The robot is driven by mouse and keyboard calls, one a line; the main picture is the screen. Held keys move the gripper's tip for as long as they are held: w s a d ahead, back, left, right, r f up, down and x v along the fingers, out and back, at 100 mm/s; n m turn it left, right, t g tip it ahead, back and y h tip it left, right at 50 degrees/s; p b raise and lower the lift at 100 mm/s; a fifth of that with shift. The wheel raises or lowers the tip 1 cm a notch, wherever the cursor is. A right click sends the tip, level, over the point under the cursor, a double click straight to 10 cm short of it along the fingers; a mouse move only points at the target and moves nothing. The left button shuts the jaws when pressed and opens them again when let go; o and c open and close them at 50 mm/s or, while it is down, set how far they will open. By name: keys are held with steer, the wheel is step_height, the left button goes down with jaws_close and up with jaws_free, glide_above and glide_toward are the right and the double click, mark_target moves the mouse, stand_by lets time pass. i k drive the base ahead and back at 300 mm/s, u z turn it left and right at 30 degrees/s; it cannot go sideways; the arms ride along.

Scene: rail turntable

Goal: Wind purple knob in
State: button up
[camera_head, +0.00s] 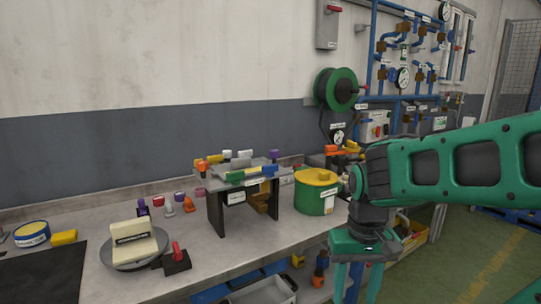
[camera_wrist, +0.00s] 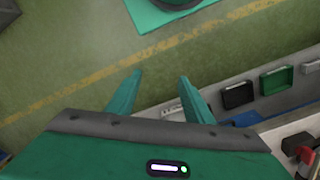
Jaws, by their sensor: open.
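Small purple parts show in several places in the head view. One stands upright on the bench behind the turntable (camera_head: 143,207), a small purple one (camera_head: 179,195) is further back, and another (camera_head: 273,156) is on top of the raised stand. I cannot tell which is the purple knob. My gripper (camera_head: 357,282) is open and empty, pointing down in front of the bench at the right. Its two fingers also show in the wrist view (camera_wrist: 160,80), apart with only floor between them. No purple part shows in the wrist view.
A round grey turntable (camera_head: 110,256) bears a cream block. A dark stand (camera_head: 216,212) and a green-yellow drum (camera_head: 311,201) are on the bench (camera_head: 205,258). Bins (camera_wrist: 238,95) line the bench side in the wrist view. Green floor (camera_wrist: 60,60) is open beside it.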

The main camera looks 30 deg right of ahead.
mark_target(274, 154)
steer(key=u, duration=2.35)
steer(key=k, duration=0.95)
steer(key=z, duration=1.85)
steer(key=i, duration=0.15)
steer(key=z, duration=0.6)
